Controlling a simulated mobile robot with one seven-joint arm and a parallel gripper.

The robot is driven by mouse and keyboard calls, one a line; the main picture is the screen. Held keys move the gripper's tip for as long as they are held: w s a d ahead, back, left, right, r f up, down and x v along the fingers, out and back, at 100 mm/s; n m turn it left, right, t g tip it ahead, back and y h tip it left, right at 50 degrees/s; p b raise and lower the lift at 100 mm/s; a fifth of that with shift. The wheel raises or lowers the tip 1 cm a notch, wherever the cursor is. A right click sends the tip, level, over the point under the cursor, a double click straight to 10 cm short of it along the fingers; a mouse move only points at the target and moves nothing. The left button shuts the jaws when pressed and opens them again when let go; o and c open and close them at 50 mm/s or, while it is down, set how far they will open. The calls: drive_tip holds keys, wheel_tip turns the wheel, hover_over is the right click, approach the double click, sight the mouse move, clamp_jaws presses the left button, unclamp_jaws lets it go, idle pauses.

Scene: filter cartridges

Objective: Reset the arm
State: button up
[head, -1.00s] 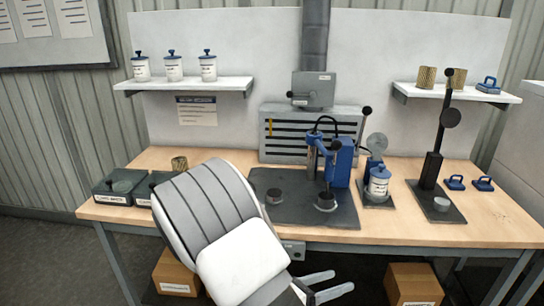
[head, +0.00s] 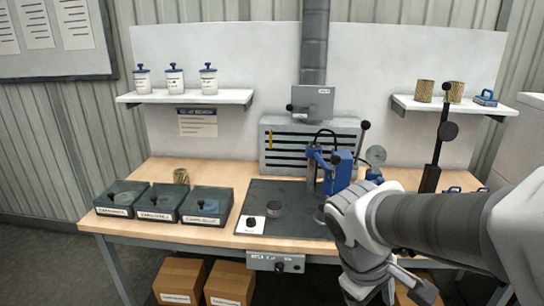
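My arm enters from the right edge in the head view and reaches across the front right of the bench. My gripper (head: 398,292) hangs low at the bottom edge, in front of the bench's front edge and partly cut off by the frame. Nothing can be seen held in it, and the gap between its fingers is not clear. The arm hides the right front of the bench, including most of the canister stand and the base of the black lever stand (head: 436,150).
Canisters (head: 175,78) stand on the left shelf (head: 180,97). Cartons (head: 180,280) sit below. The bench's left front is unobstructed by my arm.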

drive_tip(key=s+a+r+m+t+y+p, duration=0.1)
drive_tip(key=s+a+r+m+t+y, duration=0.2)
drive_tip(key=r+m, duration=0.3)
wheel_tip(320, 180, up, 3)
drive_tip(key=shift+s+f+m+t, duration=0.15)
drive_tip(key=shift+m+t, duration=0.15)
drive_tip(key=shift+t, duration=0.6)
